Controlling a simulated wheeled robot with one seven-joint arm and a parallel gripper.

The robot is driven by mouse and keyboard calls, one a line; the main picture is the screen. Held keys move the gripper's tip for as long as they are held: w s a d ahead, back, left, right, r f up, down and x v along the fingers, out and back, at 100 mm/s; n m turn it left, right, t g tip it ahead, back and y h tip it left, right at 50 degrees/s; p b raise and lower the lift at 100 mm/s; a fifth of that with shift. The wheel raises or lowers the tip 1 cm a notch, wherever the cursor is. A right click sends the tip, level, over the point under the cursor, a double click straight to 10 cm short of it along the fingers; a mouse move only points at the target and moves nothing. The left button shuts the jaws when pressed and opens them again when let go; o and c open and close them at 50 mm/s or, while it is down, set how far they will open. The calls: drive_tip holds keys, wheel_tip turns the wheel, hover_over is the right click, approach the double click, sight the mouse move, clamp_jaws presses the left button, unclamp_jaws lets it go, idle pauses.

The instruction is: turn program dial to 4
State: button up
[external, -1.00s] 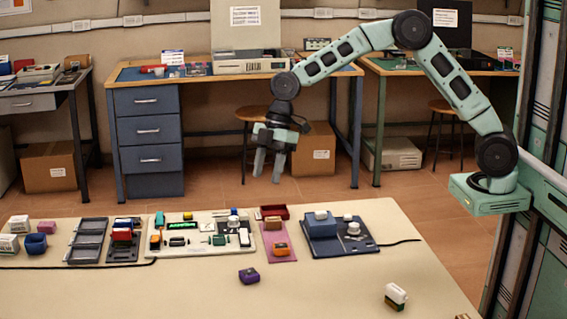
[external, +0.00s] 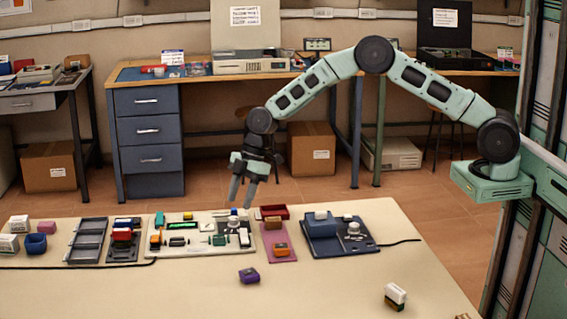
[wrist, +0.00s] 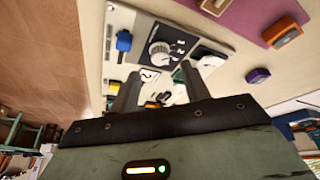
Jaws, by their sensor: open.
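The program dial (wrist: 160,48) is a round pale knob on a dark panel with white markings, at the right end of the cream control board (external: 158,246). The dial also shows small in the external view (external: 233,222). Its number setting is too small to read. My gripper (external: 241,203) is open and empty, pointing down above the back right part of the board. In the wrist view, my gripper's two fingers (wrist: 160,75) are spread apart, with the dial beyond their tips. The fingers appear apart from the dial.
A blue knob (wrist: 123,40) sits beside the dial panel. A pink mat (external: 283,257) with an orange block lies right of the board, then a dark blue tray (external: 365,244) with a device. A purple block (external: 249,275) stands in front. The table's front middle is mostly clear.

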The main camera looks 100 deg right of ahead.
sight(234, 217)
drive_tip(key=shift+x, duration=2.35)
drive_tip(key=c, duration=1)
